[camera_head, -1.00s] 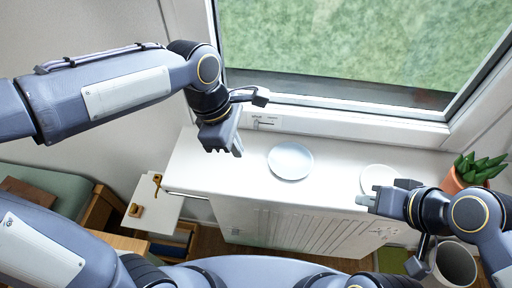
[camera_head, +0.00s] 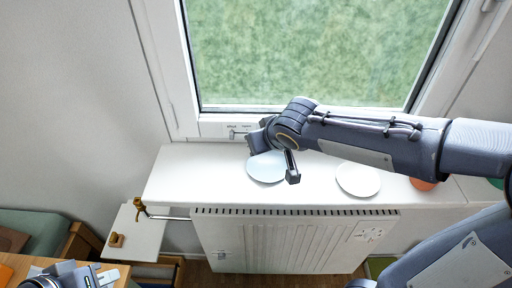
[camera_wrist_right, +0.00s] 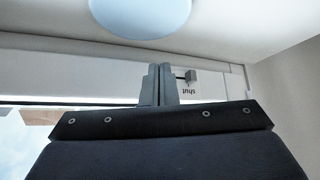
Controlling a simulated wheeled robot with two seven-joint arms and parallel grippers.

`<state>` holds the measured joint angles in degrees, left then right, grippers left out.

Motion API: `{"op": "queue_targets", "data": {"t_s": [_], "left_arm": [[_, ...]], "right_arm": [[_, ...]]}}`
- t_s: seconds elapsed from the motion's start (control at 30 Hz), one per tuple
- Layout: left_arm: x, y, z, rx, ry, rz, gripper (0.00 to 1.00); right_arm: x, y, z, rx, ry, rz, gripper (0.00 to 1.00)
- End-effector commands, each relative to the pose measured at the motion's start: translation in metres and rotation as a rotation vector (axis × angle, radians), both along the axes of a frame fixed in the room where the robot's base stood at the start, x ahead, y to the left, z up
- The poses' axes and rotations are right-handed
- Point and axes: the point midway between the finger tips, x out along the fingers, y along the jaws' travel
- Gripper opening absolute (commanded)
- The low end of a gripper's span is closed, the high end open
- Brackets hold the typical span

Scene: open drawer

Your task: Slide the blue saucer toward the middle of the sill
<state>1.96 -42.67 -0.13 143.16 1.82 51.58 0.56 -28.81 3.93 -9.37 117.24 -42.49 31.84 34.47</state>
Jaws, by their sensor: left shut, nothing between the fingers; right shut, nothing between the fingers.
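The pale blue saucer (camera_head: 266,168) lies on the white sill (camera_head: 190,175), left of a white saucer (camera_head: 357,179). My right arm reaches over it from the right. My right gripper (camera_head: 256,142) is at the blue saucer's window side, largely hidden by its own wrist. In the right wrist view the right gripper's fingers (camera_wrist_right: 158,84) are shut and empty, with the blue saucer (camera_wrist_right: 141,14) beyond their tips at the top. I cannot tell whether they touch it. My left gripper (camera_head: 104,277) is low at the left picture edge, shut and empty, away from the sill.
The window frame with a small latch label (camera_head: 240,130) runs along the sill's back. An orange pot (camera_head: 422,184) stands at the right, partly behind my arm. A radiator (camera_head: 290,240) is below. The sill's left end is clear.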

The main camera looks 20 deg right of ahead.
Motion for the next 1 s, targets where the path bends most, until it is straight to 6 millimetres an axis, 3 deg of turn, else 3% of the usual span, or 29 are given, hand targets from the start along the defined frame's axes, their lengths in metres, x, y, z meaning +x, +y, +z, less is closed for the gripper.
{"op": "queue_targets", "data": {"t_s": [0.2,0.43,1.0], "left_arm": [[0.0,0.0,0.0,0.0,0.0,0.001,0.0],[0.0,0.0,0.0,-0.001,0.001,0.0,0.0],[0.0,0.0,-0.008,-0.001,0.001,0.0,0.0]], "right_arm": [[0.024,0.003,-0.034,-0.004,0.007,0.0,0.0],[0.045,0.007,-0.059,-0.002,0.005,-0.001,0.0],[0.049,0.007,-0.069,0.001,0.0,-0.001,0.0]]}}
